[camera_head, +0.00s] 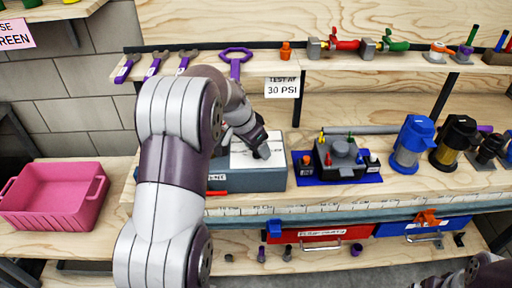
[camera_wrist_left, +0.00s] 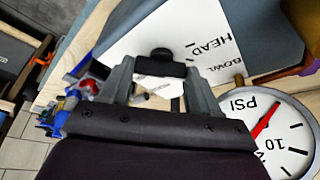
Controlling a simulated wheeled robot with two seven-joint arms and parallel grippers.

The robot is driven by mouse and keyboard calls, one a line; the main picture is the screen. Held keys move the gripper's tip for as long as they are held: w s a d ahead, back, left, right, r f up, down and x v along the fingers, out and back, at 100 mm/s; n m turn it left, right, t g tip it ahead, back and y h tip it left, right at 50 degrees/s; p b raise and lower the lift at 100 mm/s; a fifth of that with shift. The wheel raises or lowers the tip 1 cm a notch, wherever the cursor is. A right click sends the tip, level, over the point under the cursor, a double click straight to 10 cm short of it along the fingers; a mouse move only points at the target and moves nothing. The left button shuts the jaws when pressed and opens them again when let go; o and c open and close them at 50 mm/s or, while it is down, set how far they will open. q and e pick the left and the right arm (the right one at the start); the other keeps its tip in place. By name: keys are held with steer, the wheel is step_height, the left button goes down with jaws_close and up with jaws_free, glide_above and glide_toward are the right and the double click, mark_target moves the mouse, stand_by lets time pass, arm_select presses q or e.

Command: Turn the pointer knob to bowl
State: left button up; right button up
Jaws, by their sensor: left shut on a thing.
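The pointer knob is black and sits on the white label plate (camera_head: 243,157) on top of a grey-blue box (camera_head: 270,180). In the left wrist view the knob (camera_wrist_left: 160,57) shows as a round black end and a dark bar between my fingertips. My left gripper (camera_head: 258,146) reaches down onto the plate, and in the wrist view (camera_wrist_left: 160,70) it is shut on the knob. The printed words BOWL (camera_wrist_left: 221,71) and HEAD (camera_wrist_left: 212,47) are to the right of the knob there. Which word the knob points at cannot be told. My right arm shows only at the bottom right corner.
A pressure gauge (camera_wrist_left: 265,135) with a red needle is close to my left gripper in the wrist view. A black fixture on a blue mat (camera_head: 374,179) stands right of the box. Blue and black filter housings stand farther right. A pink bin (camera_head: 55,210) is at left.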

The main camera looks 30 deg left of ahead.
arm_select(q)
steer(key=o, duration=1.1)
steer(key=shift+c, duration=0.2)
steer(key=shift+r, duration=0.1)
steer(key=p+v, duration=0.1)
steer(key=v, duration=1.1)
steer(key=shift+s+r, duration=0.2)
steer(key=shift+r, duration=0.05)
steer(key=shift+a, duration=0.1)
